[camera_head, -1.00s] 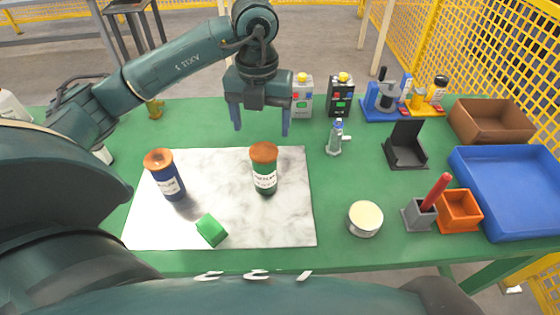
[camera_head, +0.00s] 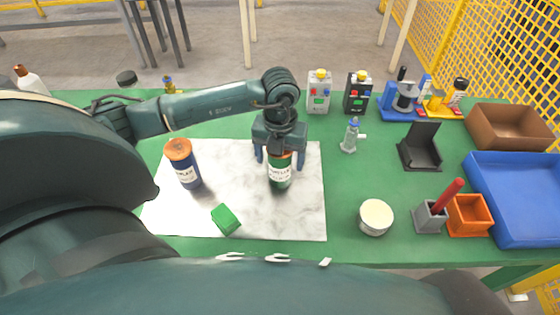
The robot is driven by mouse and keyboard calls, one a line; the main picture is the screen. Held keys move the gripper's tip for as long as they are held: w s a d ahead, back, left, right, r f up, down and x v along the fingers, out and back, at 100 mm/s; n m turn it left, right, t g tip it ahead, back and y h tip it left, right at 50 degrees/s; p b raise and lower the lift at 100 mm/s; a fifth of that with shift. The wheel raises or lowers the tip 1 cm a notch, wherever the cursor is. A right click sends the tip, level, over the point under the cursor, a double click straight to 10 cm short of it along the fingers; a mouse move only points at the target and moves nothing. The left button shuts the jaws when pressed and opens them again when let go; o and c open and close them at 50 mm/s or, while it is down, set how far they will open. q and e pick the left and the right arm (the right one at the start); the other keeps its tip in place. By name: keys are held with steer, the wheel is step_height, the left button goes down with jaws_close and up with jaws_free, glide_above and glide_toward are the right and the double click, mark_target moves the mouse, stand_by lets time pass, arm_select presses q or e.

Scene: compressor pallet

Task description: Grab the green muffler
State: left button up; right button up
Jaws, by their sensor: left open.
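The green muffler (camera_head: 280,173) is a dark green cylinder with a white label and an orange-brown top. It stands upright on the white marbled board (camera_head: 240,205). My left gripper (camera_head: 279,160) is over it, with its open fingers on either side of its upper part. The gripper hides most of the muffler's top. I cannot tell whether the fingers touch it. My right gripper does not show.
A blue cylinder with an orange-brown top (camera_head: 184,165) stands on the board to the left. A green block (camera_head: 226,219) lies in front. A round tin (camera_head: 375,217), grey holder (camera_head: 430,216), orange bin (camera_head: 468,215) and blue tray (camera_head: 520,205) are at right.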

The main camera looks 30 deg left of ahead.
arm_select(q)
steer(key=shift+c, duration=0.6)
steer(key=c, duration=1.1)
